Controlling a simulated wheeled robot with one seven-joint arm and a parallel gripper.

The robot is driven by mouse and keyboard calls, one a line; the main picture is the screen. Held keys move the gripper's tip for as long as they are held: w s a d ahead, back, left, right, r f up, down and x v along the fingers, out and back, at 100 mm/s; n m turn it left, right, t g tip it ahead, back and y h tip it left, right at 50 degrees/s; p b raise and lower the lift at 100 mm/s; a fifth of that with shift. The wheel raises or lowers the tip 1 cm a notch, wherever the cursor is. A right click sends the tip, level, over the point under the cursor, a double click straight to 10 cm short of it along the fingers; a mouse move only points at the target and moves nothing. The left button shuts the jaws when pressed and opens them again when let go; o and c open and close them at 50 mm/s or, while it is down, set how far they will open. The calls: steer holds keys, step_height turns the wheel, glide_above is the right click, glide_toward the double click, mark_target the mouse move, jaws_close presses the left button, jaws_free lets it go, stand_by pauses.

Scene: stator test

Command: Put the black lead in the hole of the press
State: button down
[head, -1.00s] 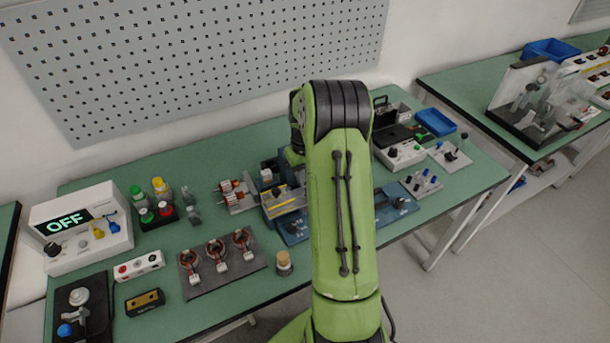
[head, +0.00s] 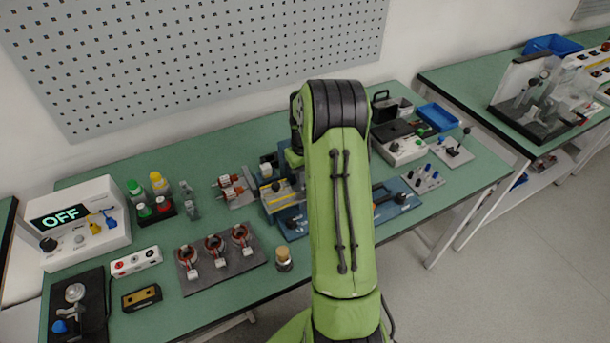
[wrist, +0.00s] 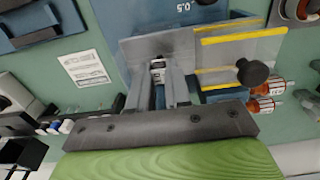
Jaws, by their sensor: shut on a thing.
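My gripper (wrist: 160,84) points into the wrist view from below, its two grey fingers close together. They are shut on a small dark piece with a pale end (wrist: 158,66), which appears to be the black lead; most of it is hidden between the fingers. Just beyond the fingertips are the grey metal plates of the press (wrist: 240,48), with yellow stripes and a black knob. I cannot tell whether the lead touches the press, and I cannot make out the hole. In the head view the blue press (head: 284,196) stands mid-table, partly behind my green arm, which hides my gripper.
Red-and-white parts (head: 232,187) lie left of the press. A dark board with three stators (head: 225,262) and a corked jar (head: 283,260) are nearer the front edge. A panel reading OFF (head: 80,240) stands far left. Switch boxes and a blue tray (head: 437,117) are at right.

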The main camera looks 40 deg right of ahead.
steer(key=shift+f+b, duration=0.65)
steer(key=shift+f, duration=0.3)
steer(key=c, duration=1)
jaws_free()
step_height(320, 180, up, 16)
steer(key=p, duration=0.3)
